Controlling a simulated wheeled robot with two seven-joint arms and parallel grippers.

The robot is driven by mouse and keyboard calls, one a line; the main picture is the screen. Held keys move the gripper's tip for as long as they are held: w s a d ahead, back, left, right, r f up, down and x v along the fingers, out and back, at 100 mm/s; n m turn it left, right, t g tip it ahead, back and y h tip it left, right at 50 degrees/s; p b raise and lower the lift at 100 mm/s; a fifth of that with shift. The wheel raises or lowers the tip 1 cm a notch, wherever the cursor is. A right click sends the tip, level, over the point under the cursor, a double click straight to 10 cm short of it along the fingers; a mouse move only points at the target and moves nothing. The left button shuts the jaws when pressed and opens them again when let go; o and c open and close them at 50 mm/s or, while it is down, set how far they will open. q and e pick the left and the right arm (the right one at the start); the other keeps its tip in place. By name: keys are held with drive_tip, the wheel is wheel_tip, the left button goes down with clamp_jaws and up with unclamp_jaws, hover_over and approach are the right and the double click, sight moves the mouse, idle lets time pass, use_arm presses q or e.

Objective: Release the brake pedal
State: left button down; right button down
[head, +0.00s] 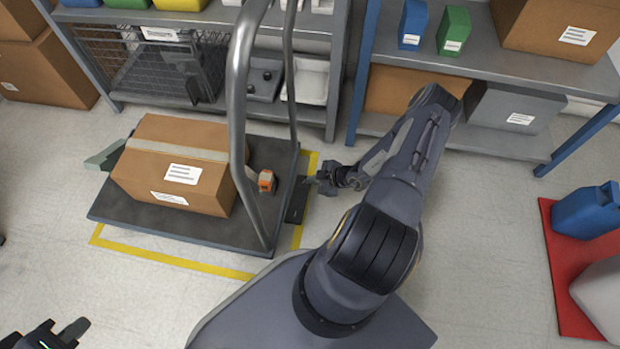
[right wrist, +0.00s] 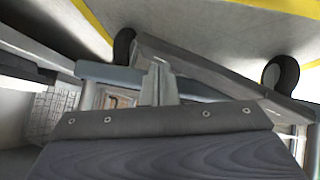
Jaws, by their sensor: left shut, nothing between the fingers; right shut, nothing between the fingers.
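The cart's dark platform (head: 190,222) stands on the floor with a bent grey tube handle (head: 239,110) at its right side. A flat black pedal (head: 297,201) sticks out from the platform's right edge. My right gripper (head: 316,181) is shut and empty, just right of the platform's edge and close to the pedal's far end; I cannot tell whether they touch. In the right wrist view my shut fingers (right wrist: 158,84) point toward the cart, with two dark wheels (right wrist: 281,73) beyond. My left gripper (head: 72,335) is at the bottom left, shut and empty, away from the cart.
A cardboard box (head: 172,172) and a small orange object (head: 266,181) are on the platform. Yellow tape (head: 170,261) marks the floor around it. Shelving (head: 480,140) stands behind. A red mat (head: 565,270) with a blue canister (head: 587,211) lies at right.

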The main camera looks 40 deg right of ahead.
drive_tip(key=p+v, duration=0.2)
drive_tip(key=v, duration=0.4)
drive_tip(key=shift+r, duration=0.35)
drive_tip(key=shift+s, duration=0.15)
